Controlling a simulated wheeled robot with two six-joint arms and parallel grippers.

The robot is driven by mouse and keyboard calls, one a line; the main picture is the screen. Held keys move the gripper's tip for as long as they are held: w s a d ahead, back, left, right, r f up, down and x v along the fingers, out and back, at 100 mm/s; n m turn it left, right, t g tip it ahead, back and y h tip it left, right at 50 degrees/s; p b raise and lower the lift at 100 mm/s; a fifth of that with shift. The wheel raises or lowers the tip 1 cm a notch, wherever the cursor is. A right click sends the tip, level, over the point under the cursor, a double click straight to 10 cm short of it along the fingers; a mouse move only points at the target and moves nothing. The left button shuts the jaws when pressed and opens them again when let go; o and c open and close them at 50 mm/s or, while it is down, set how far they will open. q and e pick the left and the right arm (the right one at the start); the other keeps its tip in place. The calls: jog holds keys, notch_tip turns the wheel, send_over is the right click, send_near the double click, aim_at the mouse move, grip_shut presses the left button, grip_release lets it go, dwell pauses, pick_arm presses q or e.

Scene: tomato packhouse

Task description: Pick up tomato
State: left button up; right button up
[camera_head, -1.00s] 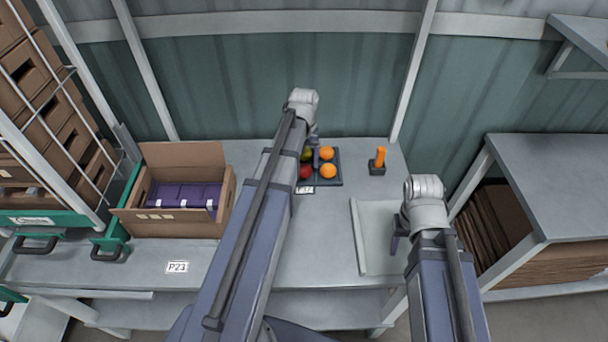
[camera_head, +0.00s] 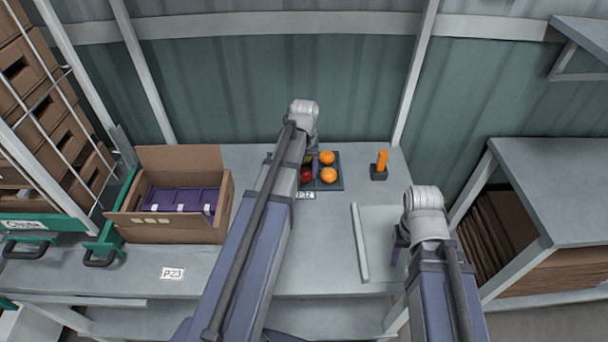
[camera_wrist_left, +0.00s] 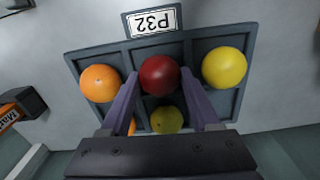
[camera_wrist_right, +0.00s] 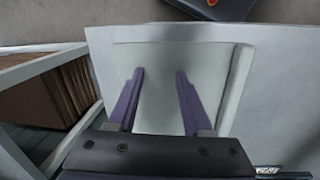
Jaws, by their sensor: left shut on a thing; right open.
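The red tomato (camera_wrist_left: 159,75) sits in the front middle cell of a dark divided tray (camera_wrist_left: 190,99). It also shows in the head view (camera_head: 305,175), partly covered by my left arm. My left gripper (camera_wrist_left: 159,84) is shut on it, with one purple finger on each side. I cannot tell whether the tomato is clear of the tray floor. My right gripper (camera_wrist_right: 159,74) is open and empty above a pale shallow tray (camera_wrist_right: 160,105) at the right of the table.
The dark tray also holds orange fruit (camera_wrist_left: 101,83), yellow fruit (camera_wrist_left: 224,67) and yellow-green fruit (camera_wrist_left: 167,120). An open cardboard box (camera_head: 180,229) with purple contents is at left. The table's front middle is bare.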

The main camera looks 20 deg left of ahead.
aim_at(304, 170)
jog(key=shift+r, duration=0.1)
pick_arm(q)
notch_tip(304, 170, up, 10)
jog(key=p, duration=1)
pick_arm(e)
notch_tip(304, 170, up, 10)
